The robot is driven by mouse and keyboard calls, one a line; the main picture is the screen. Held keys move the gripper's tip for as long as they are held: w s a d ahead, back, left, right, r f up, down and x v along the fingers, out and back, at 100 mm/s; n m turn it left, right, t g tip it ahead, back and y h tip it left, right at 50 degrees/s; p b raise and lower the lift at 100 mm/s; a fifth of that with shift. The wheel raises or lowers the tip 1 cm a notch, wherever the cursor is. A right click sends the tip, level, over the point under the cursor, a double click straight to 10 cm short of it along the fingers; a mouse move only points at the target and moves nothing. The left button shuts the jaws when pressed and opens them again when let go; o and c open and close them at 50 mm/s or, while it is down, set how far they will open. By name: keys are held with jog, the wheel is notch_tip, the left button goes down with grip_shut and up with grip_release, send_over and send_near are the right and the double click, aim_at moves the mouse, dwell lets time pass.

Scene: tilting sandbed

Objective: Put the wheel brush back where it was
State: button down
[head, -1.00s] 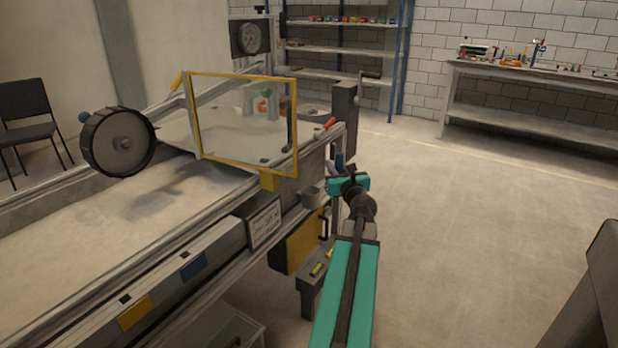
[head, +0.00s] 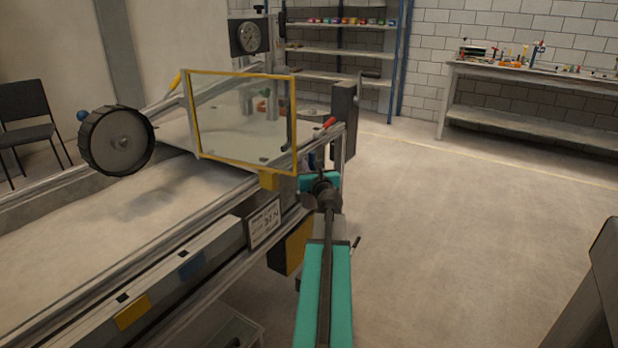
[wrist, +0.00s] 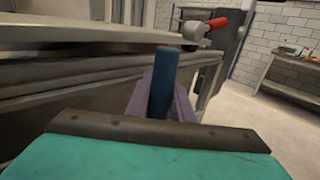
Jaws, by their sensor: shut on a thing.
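My gripper (head: 319,181) is at the right side of the sandbed, just beyond its front rail. In the wrist view my gripper (wrist: 166,105) is shut on an upright blue piece (wrist: 164,78), which seems to be the wheel brush. The same blue piece (head: 313,160) shows small above my gripper in the head view. Its lower part and any bristles are hidden. A small grey cup (head: 307,200) on the rail side is close beside my gripper and partly covered by it; I cannot tell whether they touch.
The sandbed (head: 100,225) fills the left, with a large treaded wheel (head: 117,141) over it. A yellow-framed clear panel (head: 240,75) and a red-handled lever (head: 328,123) are close to my gripper.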

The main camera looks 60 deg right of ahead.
jog(key=shift+f, duration=0.1)
notch_tip(320, 180, down, 4)
jog(key=shift+r+b, duration=0.1)
jog(key=shift+b, duration=1)
jog(key=shift+w+f, duration=0.2)
jog(key=shift+f, duration=0.25)
jog(key=shift+f+b, duration=0.15)
jog(key=shift+b, duration=0.15)
jog(key=c, duration=1.6)
grip_release()
jog(key=shift+o, duration=0.2)
jog(key=shift+a+r, duration=0.1)
jog(key=shift+r, duration=0.1)
